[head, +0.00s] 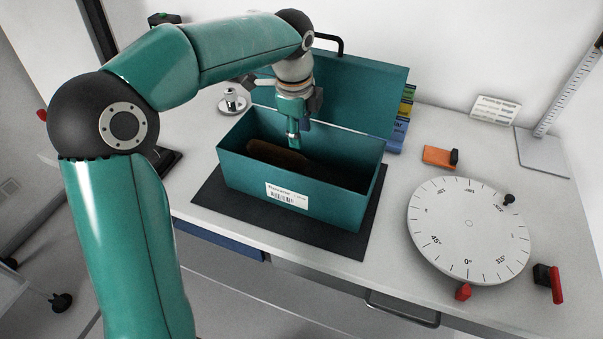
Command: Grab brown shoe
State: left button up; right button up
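A brown shoe (276,155) lies inside a teal open box (237,173) with a white barcode label on its front wall. The shoe is dark and partly hidden by the box's front wall. My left gripper (294,142) reaches down into the box from above, with its tip at or just above the shoe. I cannot tell whether it touches the shoe or whether its fingers are open or shut. My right gripper is not in view.
The box's raised lid (365,88) stands behind my gripper. The box rests on a black mat (212,195). A white round turntable (468,245) with degree marks is at the right. An orange block (436,156) lies behind it. Table space between box and turntable is clear.

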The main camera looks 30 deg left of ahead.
aim_at(300, 158)
pick_arm(q)
jog(key=f, duration=0.5)
jog(key=shift+w+a, duration=0.15)
jog(key=shift+w, duration=0.2)
jog(key=shift+w+a+f+p, duration=0.15)
jog(key=shift+f+p, duration=0.05)
jog(key=shift+f, duration=0.65)
jog(key=shift+w+a+f+p, duration=0.15)
jog(key=shift+f, duration=0.75)
jog(key=shift+w+a+f+p, duration=0.15)
jog(key=shift+f+p, duration=0.05)
jog(key=shift+f, duration=0.65)
grip_shut()
jog(key=shift+r, duration=0.1)
